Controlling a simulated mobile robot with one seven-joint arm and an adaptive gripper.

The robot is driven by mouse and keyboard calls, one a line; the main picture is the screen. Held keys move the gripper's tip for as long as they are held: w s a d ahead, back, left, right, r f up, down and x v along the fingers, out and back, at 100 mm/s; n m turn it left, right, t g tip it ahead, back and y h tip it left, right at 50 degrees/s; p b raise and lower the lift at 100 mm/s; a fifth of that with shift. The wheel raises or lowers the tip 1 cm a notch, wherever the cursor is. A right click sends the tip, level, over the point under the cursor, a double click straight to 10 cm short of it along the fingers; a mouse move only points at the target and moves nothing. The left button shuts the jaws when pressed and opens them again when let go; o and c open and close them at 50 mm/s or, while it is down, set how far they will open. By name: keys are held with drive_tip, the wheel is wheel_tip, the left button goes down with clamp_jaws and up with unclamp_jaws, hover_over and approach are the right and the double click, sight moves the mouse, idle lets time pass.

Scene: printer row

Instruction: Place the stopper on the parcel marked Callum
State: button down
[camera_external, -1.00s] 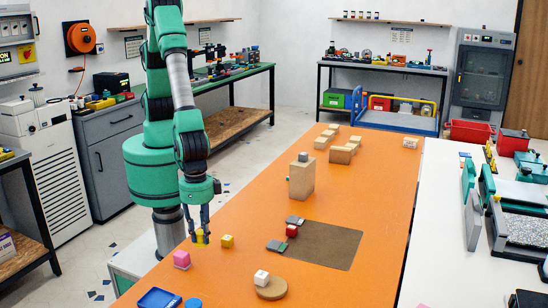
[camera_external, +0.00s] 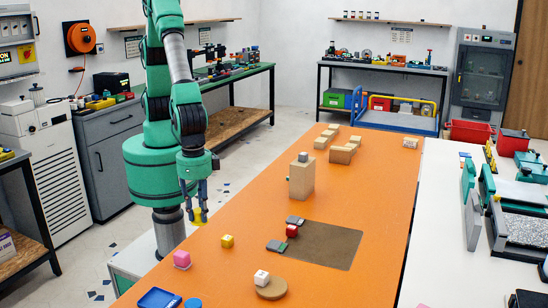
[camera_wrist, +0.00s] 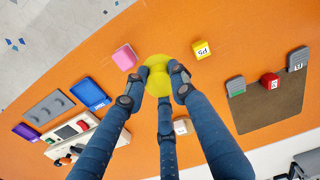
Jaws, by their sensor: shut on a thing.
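My gripper (camera_external: 198,213) is shut on a yellow thing (camera_external: 201,217), which I take to be the stopper, and holds it above the left edge of the orange table. In the wrist view the yellow thing (camera_wrist: 157,72) sits between the fingertips, with a rounded top and a wider part under it. No name Callum can be read in either view. Several tan box-like blocks that could be parcels stand farther back: a tall one (camera_external: 301,182) with a small grey piece on top, and lower ones (camera_external: 341,154) behind it.
A pink block (camera_external: 182,259) and a yellow cube (camera_external: 227,241) stand near my gripper. A brown mat (camera_external: 330,247) has a red cube (camera_external: 292,231) and grey blocks at its left edge.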

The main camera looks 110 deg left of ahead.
wheel_tip(320, 180, up, 12)
drive_tip(key=f, duration=0.1)
drive_tip(key=w+a+n+p, duration=0.15)
drive_tip(key=w+a, duration=0.45)
drive_tip(key=a, duration=0.8)
drive_tip(key=w+a+n+p, duration=0.1)
drive_tip(key=w+a+n, duration=0.35)
drive_tip(key=a, duration=0.85)
drive_tip(key=w+a+n+p, duration=0.1)
drive_tip(key=w+a, duration=0.6)
drive_tip(key=a, duration=0.7)
drive_tip(key=s+a+n+p, duration=0.15)
drive_tip(key=s+a, duration=0.25)
drive_tip(key=a, duration=1)
drive_tip(key=s+a+n, duration=0.3)
drive_tip(key=a, duration=1.1)
drive_tip(key=s+a+n+p, duration=0.15)
drive_tip(key=s+a, duration=0.25)
drive_tip(key=a, duration=1)
wheel_tip(320, 180, down, 11)
drive_tip(key=shift+a, duration=0.4)
drive_tip(key=b, duration=0.1)
hover_over(341, 148)
drive_tip(key=shift+a+f, duration=0.1)
drive_tip(key=shift+f, duration=0.65)
